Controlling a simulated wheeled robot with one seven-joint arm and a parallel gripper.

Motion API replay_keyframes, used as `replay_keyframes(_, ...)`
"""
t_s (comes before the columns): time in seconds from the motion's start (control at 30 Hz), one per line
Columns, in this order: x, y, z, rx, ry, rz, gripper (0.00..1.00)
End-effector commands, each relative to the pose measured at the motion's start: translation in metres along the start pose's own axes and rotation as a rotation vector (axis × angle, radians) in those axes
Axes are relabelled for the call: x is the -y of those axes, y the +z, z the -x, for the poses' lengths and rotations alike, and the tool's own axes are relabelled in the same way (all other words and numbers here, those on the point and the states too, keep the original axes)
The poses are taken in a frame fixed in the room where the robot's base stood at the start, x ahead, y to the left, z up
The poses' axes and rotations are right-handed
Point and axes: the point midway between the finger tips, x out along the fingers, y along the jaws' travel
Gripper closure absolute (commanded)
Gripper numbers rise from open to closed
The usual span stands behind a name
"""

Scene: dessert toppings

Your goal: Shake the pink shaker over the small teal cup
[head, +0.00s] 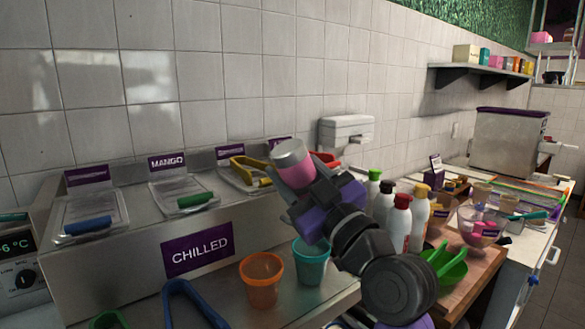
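The pink shaker (295,172) has a pink body and a silver-grey end that points up and left. It is tilted and held in the air. My gripper (300,190) is shut on its lower part; the fingers are partly hidden by the shaker and my wrist. The small teal cup (310,265) stands upright on the counter, below my gripper and slightly right of the shaker in the picture. My arm partly covers its right side.
An orange cup (261,280) stands just left of the teal cup. Behind is the chilled topping unit (120,265) with lidded wells and a yellow-handled tool (250,170). Blue tongs (190,300) lie in front.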

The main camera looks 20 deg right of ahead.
Motion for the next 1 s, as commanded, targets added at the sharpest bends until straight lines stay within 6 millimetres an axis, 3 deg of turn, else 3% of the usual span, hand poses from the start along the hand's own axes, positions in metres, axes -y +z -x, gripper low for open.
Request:
replay_keyframes(0.33, 0.008, 0.017, 0.007, -0.001, 0.002, 0.001, 0.96)
replay_keyframes(1.0, 0.01, 0.019, 0.008, -0.001, 0.001, 0.0, 0.96)
